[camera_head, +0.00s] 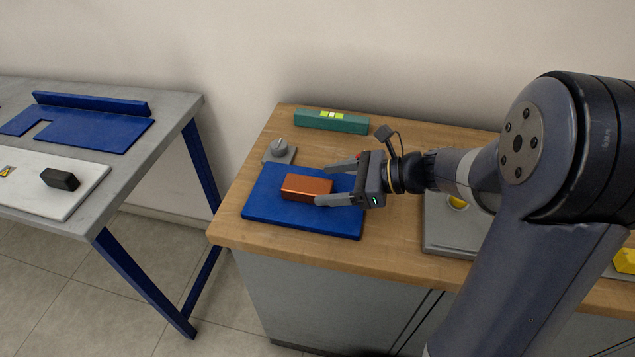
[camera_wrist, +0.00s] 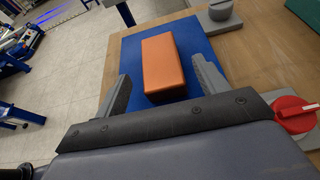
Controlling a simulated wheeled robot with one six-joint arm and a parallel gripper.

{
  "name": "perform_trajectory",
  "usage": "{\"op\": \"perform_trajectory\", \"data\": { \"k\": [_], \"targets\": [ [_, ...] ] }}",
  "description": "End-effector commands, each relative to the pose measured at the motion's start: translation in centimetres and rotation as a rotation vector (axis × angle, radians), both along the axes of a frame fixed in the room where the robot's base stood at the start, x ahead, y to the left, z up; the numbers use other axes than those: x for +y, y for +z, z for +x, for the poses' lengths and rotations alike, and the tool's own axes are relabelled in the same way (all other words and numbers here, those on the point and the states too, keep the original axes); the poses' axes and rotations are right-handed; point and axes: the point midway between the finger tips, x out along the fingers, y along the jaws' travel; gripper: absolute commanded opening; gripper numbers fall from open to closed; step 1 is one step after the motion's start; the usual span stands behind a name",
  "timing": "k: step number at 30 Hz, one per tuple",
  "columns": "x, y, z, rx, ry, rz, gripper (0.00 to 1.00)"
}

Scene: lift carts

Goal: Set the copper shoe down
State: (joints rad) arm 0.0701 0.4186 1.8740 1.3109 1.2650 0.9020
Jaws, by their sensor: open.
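The copper shoe (camera_head: 306,187) is an orange-brown block lying flat on a blue mat (camera_head: 262,210) on the wooden bench top. In the wrist view the copper shoe (camera_wrist: 163,64) lies ahead of and partly between the fingers, with a gap on each side. My gripper (camera_head: 337,182) is open, its fingers spread at the right end of the shoe. In the wrist view my gripper (camera_wrist: 158,90) holds nothing. The blue mat (camera_wrist: 190,37) shows around the shoe.
A grey knob on a plate (camera_head: 279,151) stands just behind the mat. A green bar (camera_head: 331,122) lies at the back. A grey tray (camera_head: 440,235) is to the right. A grey table (camera_head: 170,112) with a black block (camera_head: 60,179) stands left, across a floor gap.

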Motion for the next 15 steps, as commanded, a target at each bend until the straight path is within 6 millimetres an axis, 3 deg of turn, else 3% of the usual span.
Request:
{"op": "perform_trajectory", "data": {
  "k": [6,15],
  "targets": [
    [-4.1,1.8,-0.5,-0.001,-0.006,0.0,0.69],
    [-7.0,2.9,-1.0,0.001,-0.001,0.0,0.69]
  ]
}}
